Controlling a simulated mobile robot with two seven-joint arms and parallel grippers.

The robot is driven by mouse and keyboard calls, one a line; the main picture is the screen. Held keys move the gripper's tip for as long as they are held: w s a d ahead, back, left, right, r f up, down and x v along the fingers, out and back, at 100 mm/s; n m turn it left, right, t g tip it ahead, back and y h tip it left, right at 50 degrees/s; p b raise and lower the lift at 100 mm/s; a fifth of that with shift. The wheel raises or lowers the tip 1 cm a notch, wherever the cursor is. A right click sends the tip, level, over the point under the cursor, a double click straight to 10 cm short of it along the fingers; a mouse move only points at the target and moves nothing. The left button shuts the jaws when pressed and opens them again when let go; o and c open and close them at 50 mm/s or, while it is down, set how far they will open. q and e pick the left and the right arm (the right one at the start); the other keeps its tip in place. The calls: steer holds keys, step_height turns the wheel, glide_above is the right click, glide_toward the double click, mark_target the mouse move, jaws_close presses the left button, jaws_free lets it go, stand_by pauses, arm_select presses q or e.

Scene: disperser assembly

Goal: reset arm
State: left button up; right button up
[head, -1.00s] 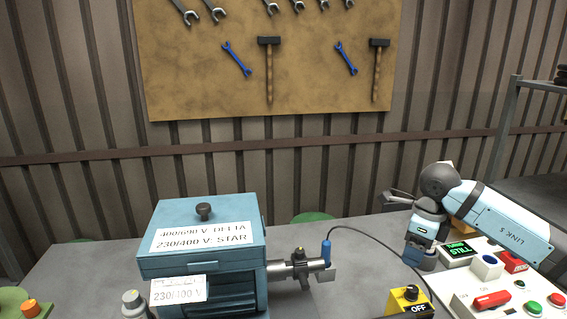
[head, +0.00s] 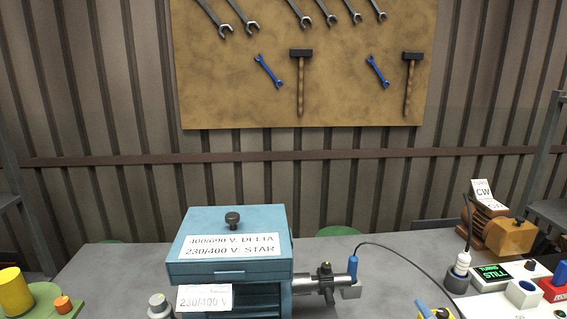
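Neither of my grippers shows in the head view, and no part of my arms is in the picture. The blue motor box (head: 228,263) stands on the grey table (head: 105,272), its lid closed, with a black knob (head: 232,219) on top and a 230/400 V tag (head: 204,298) on its front. A metal shaft fitting (head: 312,283) sticks out of its right side. A blue-capped probe (head: 352,268) sits at the fitting's end, with a black cable running right.
At the right are a control panel with a lit display (head: 492,272), a grey-white plug (head: 458,274) and an orange-brown unit (head: 508,236) beside a CW card (head: 483,193). A yellow cylinder (head: 14,291) stands at the left. Tools hang on the back board (head: 340,95).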

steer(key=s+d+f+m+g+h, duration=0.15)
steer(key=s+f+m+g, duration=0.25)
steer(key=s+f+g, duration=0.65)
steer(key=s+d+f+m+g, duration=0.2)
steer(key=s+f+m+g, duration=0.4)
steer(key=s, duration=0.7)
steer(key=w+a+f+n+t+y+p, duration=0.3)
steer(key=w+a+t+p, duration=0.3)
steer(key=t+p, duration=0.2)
steer(key=p, duration=0.2)
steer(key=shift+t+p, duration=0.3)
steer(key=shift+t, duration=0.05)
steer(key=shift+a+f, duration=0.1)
